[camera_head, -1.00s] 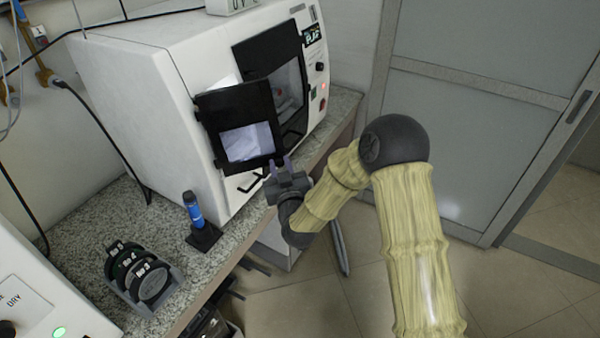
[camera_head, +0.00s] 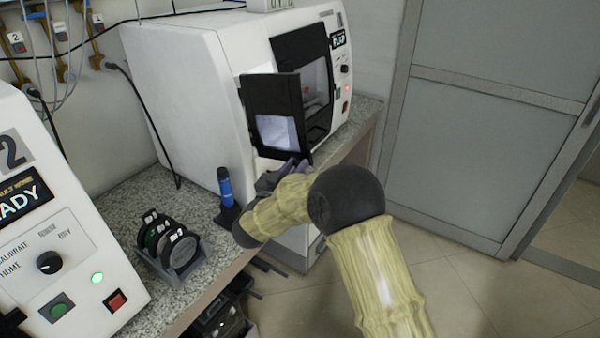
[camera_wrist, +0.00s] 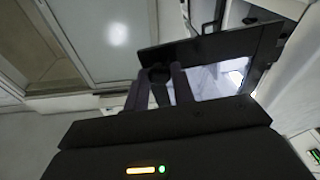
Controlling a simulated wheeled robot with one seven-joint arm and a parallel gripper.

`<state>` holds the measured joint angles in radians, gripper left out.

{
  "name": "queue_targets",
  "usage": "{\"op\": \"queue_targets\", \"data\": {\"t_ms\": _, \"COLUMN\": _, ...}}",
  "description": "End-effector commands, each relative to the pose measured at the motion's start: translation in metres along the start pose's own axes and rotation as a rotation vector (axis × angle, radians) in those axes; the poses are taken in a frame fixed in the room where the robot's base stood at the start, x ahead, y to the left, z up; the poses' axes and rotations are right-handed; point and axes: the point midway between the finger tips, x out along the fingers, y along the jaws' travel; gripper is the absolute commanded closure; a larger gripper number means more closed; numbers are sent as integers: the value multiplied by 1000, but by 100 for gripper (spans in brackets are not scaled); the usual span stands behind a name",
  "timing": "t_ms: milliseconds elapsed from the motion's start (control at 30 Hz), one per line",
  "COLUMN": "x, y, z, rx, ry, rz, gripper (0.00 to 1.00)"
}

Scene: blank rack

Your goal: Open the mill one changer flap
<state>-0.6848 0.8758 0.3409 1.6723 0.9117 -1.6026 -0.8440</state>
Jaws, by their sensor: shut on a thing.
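The white mill (camera_head: 185,85) stands on the counter. Its black flap (camera_head: 275,92), with a clear window, is swung out from the front opening (camera_head: 317,85), and part of the interior shows. My gripper (camera_head: 296,164) is at the flap's lower edge, partly hidden by my own arm. In the wrist view my gripper (camera_wrist: 157,80) is shut on the flap's dark handle, which shows between the two fingers. The flap (camera_wrist: 215,42) stretches across beyond the fingers, with its bright window to the right. The handle is hidden in the head view.
A second white machine (camera_head: 60,215) marked 2 stands at the lower left. A blue cylinder in a black stand (camera_head: 225,190) and a rack of numbered dark discs (camera_head: 168,245) sit on the counter (camera_head: 120,200). A grey door (camera_head: 485,120) is at the right. Floor is free below.

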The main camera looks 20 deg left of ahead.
Motion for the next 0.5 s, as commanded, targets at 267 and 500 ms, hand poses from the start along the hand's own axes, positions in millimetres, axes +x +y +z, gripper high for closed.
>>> {"op": "queue_targets", "data": {"t_ms": 267, "x": 3, "y": 1, "z": -1, "rx": -10, "ry": 1, "rz": 75, "gripper": 100}}
{"op": "queue_targets", "data": {"t_ms": 500, "x": 6, "y": 4, "z": 0, "rx": -12, "ry": 0, "rz": 87, "gripper": 100}}
